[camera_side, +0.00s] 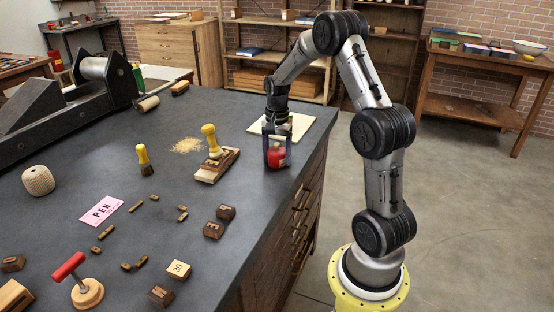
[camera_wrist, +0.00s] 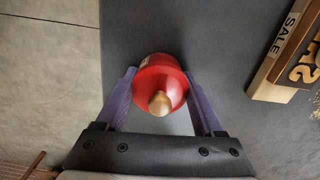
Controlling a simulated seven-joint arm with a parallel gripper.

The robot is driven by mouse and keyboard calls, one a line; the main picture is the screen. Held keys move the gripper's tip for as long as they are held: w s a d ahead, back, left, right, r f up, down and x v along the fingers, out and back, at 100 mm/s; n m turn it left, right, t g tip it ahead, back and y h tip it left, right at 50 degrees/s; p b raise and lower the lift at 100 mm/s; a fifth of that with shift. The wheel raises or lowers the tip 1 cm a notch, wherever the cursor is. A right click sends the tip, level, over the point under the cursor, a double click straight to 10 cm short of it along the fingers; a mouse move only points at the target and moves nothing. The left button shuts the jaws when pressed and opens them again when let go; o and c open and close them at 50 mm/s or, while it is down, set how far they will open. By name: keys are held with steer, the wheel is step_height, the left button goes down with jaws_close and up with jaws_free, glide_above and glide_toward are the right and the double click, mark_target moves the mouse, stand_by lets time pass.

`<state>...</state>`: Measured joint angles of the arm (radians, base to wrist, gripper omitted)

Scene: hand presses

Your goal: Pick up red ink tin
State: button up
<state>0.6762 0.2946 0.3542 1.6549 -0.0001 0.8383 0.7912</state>
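The red ink tin (camera_side: 277,157) stands at the right edge of the dark worktop, between the fingers of my gripper (camera_side: 277,160). In the wrist view the tin (camera_wrist: 152,75) is round and red with a tan knob on top. It sits centred between the two purple-grey fingers of my gripper (camera_wrist: 159,85), one at each side. I see no clear gap at either side, but I cannot tell whether the fingers press on it. The tin's lower part is hidden.
A wooden block with raised letters and a SALE label (camera_wrist: 293,50) lies to the right in the wrist view. A yellow-handled stamp (camera_side: 210,140) stands by it. A cream sheet (camera_side: 300,125) lies behind my gripper. The worktop edge is close, with floor beyond.

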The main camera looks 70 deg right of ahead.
steer(key=c, duration=0.7)
jaws_close()
steer(key=shift+r, duration=0.1)
